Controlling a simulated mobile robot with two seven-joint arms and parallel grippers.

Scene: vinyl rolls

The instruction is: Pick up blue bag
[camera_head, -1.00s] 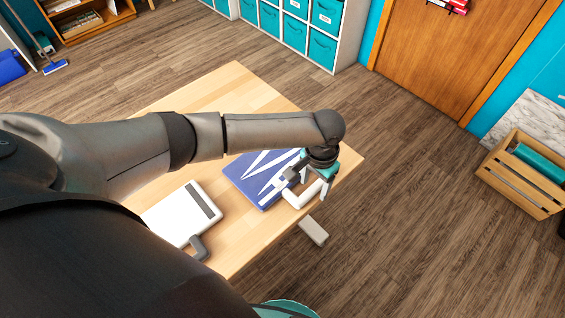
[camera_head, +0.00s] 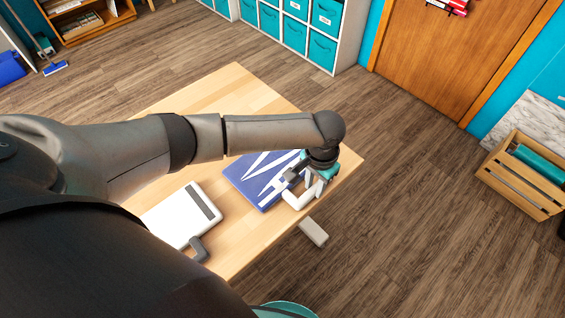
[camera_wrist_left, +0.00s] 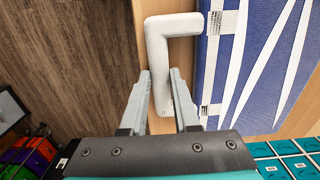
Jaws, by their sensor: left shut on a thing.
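The blue bag (camera_head: 250,181), with white stripes, lies flat on the wooden table (camera_head: 235,88) near its right end. Its white handle (camera_head: 291,202) sticks out toward the table edge. In the left wrist view the white handle (camera_wrist_left: 158,45) is bent, with the blue bag (camera_wrist_left: 255,75) to its right. My left gripper (camera_head: 312,184) is at the handle. In the left wrist view its two fingers (camera_wrist_left: 162,74) are on either side of the handle's straight part and shut on it. The bag still rests on the table. My right gripper is not in view.
A white bag-like item (camera_head: 178,217) with a grey strip and grey handle lies on the table to the left. A wooden crate (camera_head: 520,180) stands on the floor at the right. Open floor (camera_head: 410,190) lies between table and crate.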

